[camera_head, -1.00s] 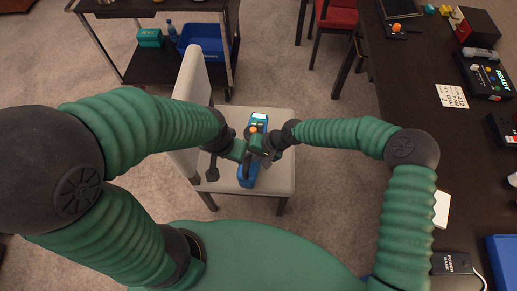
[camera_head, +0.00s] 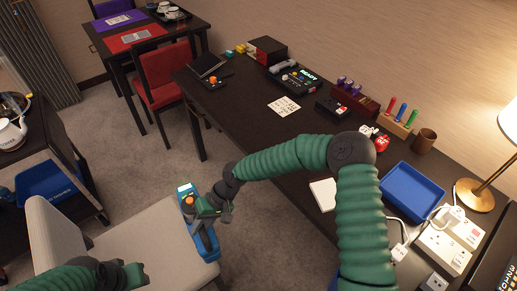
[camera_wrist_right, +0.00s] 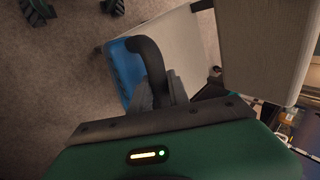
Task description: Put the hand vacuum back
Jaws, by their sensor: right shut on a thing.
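The hand vacuum (camera_head: 208,238) is blue with a pale screen and an orange button at its far end. It shows over the right edge of the beige chair seat (camera_head: 150,245); whether it touches the seat I cannot tell. My right gripper (camera_head: 218,206) is shut on its dark handle. In the right wrist view the curved black handle (camera_wrist_right: 150,62) sits between the fingers (camera_wrist_right: 162,92), with the blue body beside it. My left gripper (camera_head: 137,275) is at the lower left over the chair, apart from the vacuum; its fingers are unclear.
The long dark desk (camera_head: 245,115) on the right holds a black device reading READY (camera_head: 298,80), a blue tray (camera_head: 408,190), a power strip (camera_head: 445,245) and a lamp (camera_head: 480,190). A dark cart (camera_head: 65,160) stands left. Carpet (camera_head: 265,240) is open between chair and desk.

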